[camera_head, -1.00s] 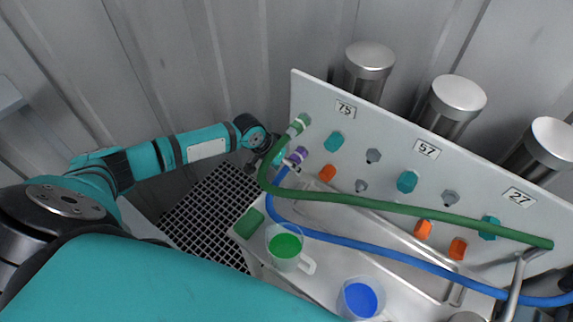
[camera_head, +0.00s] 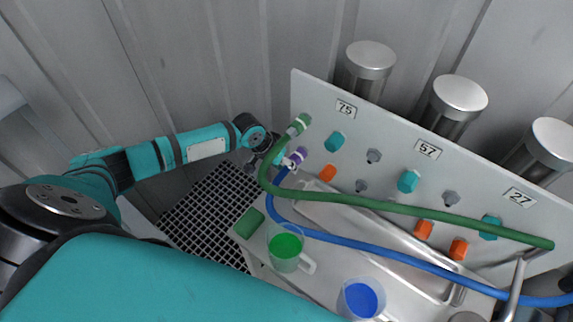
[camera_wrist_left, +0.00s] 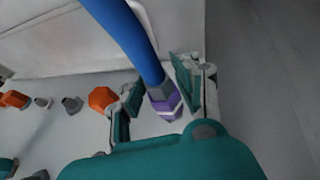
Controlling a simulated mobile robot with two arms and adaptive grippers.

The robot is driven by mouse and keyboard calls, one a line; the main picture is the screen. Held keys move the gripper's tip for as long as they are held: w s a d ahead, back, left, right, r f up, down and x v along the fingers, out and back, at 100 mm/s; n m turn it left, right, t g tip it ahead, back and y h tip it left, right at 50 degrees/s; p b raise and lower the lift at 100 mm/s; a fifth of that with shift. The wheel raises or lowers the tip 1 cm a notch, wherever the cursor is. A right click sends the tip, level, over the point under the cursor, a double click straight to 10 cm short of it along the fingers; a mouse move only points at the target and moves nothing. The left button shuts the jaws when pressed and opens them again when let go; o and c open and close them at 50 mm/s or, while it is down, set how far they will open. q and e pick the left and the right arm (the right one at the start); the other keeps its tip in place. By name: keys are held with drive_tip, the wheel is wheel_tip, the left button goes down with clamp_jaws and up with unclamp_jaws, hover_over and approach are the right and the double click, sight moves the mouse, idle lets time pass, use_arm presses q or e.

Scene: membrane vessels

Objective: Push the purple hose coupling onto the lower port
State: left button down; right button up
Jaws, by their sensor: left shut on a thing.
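The purple hose coupling (camera_head: 298,157) is on the end of the blue hose (camera_head: 360,245), at the panel's left end below the green coupling (camera_head: 301,122). My left gripper (camera_head: 288,160) is shut on the purple coupling's hose end, beside the panel. In the left wrist view the purple coupling (camera_wrist_left: 166,105) sits between the two fingers (camera_wrist_left: 160,92), with the blue hose (camera_wrist_left: 128,40) running up from it. The lower port is hidden behind the coupling, so I cannot tell how far it is seated. My right gripper is not in view.
The grey panel (camera_head: 388,130) carries several teal, orange and grey fittings. The green hose (camera_head: 400,207) passes close to my left gripper. A jug of green liquid (camera_head: 286,246) and one of blue (camera_head: 360,298) stand in front. Metal vessels (camera_head: 459,95) stand behind.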

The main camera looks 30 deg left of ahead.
use_arm(q)
drive_tip(key=shift+s+d, duration=0.1)
drive_tip(key=shift+d, duration=0.1)
drive_tip(key=shift+s+a+p, duration=0.25)
drive_tip(key=shift+s+p, duration=0.85)
drive_tip(key=shift+s, duration=0.25)
drive_tip(key=shift+s+a+p, duration=0.2)
drive_tip(key=shift+s+p, duration=0.85)
drive_tip(key=shift+s, duration=0.25)
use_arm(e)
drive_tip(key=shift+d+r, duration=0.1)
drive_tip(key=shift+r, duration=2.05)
